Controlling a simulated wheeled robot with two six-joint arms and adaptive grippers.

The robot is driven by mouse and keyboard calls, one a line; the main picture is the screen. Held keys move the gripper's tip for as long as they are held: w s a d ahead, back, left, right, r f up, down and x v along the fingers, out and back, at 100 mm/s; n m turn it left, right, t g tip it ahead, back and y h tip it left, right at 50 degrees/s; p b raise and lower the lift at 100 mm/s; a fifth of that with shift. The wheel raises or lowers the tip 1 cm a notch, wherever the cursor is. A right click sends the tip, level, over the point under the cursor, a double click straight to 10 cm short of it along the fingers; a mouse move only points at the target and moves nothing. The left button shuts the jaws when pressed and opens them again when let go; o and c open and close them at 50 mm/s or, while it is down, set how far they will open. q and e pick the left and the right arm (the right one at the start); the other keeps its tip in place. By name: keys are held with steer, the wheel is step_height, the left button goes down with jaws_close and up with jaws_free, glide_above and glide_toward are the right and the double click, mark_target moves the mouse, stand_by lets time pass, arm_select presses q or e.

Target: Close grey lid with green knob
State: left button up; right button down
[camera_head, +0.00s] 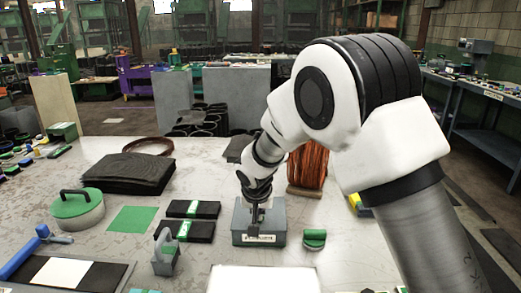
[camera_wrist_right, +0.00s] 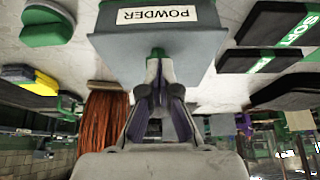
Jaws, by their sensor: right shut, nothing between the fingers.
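The grey box (camera_head: 268,238) with a "POWDER" label stands on the table at the middle of the head view. It also shows at the top of the right wrist view (camera_wrist_right: 120,40). A bit of its green knob (camera_wrist_right: 157,52) shows right at my fingertips in the wrist view. The grey lid (camera_head: 274,217) looks flat on the box, but my gripper covers part of it and I cannot tell whether it is fully down. My right gripper (camera_head: 256,210) points down at the knob, its fingers (camera_wrist_right: 158,70) shut and empty. My left gripper is out of view.
Right of the box is a green-topped block (camera_head: 314,238). To the left are black packs with green bands (camera_head: 194,209), a grey handled tool (camera_head: 166,253) and a round green-lidded tin (camera_head: 78,205). Behind is an orange bundle (camera_head: 309,165). A white panel (camera_head: 262,280) lies in front.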

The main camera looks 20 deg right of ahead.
steer(key=r+p, duration=0.4)
steer(key=shift+w+r+p, duration=0.1)
steer(key=shift+w+p, duration=0.1)
steer(key=shift+p, duration=0.15)
steer(key=s+a+r+b, duration=0.1)
steer(key=s+a, duration=0.3)
steer(key=s, duration=0.5)
steer(key=shift+s+r, duration=0.15)
steer(key=shift+r, duration=0.4)
